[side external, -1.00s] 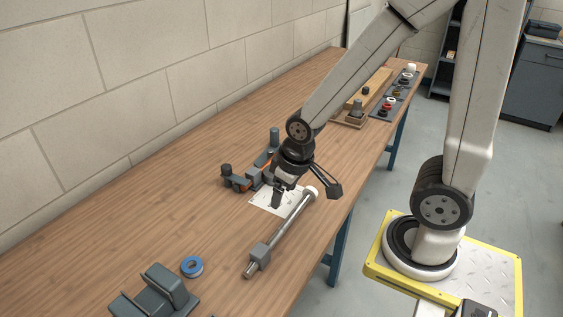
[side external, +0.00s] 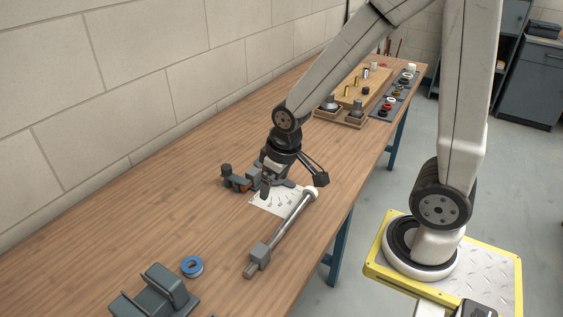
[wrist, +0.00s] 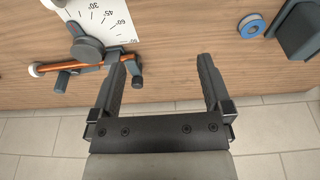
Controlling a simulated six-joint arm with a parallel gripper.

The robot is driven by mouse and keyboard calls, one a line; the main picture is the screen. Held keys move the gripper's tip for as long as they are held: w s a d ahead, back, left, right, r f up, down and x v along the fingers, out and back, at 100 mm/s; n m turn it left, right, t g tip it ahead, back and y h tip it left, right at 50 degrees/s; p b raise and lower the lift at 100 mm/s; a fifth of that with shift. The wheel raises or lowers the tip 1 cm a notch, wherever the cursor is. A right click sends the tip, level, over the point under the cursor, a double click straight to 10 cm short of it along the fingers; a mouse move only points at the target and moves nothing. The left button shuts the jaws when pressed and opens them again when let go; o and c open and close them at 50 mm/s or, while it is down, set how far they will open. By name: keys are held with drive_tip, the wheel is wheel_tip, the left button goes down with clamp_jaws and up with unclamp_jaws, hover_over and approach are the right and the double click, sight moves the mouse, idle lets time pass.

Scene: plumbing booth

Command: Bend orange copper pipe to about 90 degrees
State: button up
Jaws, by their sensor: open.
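The orange copper pipe (wrist: 52,67) lies in a dark bender (wrist: 88,50) and looks straight in the wrist view. In the side view only a short piece of pipe (side external: 245,187) shows; the rest is hidden behind my gripper. The bender (side external: 234,178) sits on the bench beside a white angle chart (wrist: 112,14), which also shows in the side view (side external: 285,203). My gripper (wrist: 164,62) is open, with nothing between its fingers. In the wrist view, its left finger overlaps the bender's right end; I cannot tell whether they touch. In the side view my gripper (side external: 268,188) is low over the bender.
A silver bar (side external: 286,228) with a grey block lies near the bench's front edge. A blue tape roll (side external: 192,266) and a dark grey fixture (side external: 155,296) stand at the near end. Fittings on a board (side external: 367,88) stand at the far end. A block wall (side external: 140,80) runs behind the bench (side external: 120,220).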

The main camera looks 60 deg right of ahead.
drive_tip(key=w+d+g, duration=0.1)
drive_tip(key=w+d, duration=1.3)
drive_tip(key=w, duration=0.4)
drive_tip(key=shift+g, duration=0.8)
drive_tip(key=w+d+f, duration=0.1)
drive_tip(key=d, duration=0.5)
drive_tip(key=w+d+f, duration=0.1)
drive_tip(key=d, duration=0.5)
drive_tip(key=w+d+f, duration=0.2)
drive_tip(key=d, duration=0.4)
drive_tip(key=shift+w+d, duration=0.1)
drive_tip(key=shift+d, duration=0.3)
drive_tip(key=shift+d+f, duration=0.15)
drive_tip(key=shift+d, duration=0.5)
drive_tip(key=shift+f, duration=0.15)
drive_tip(key=shift+f, duration=3.85)
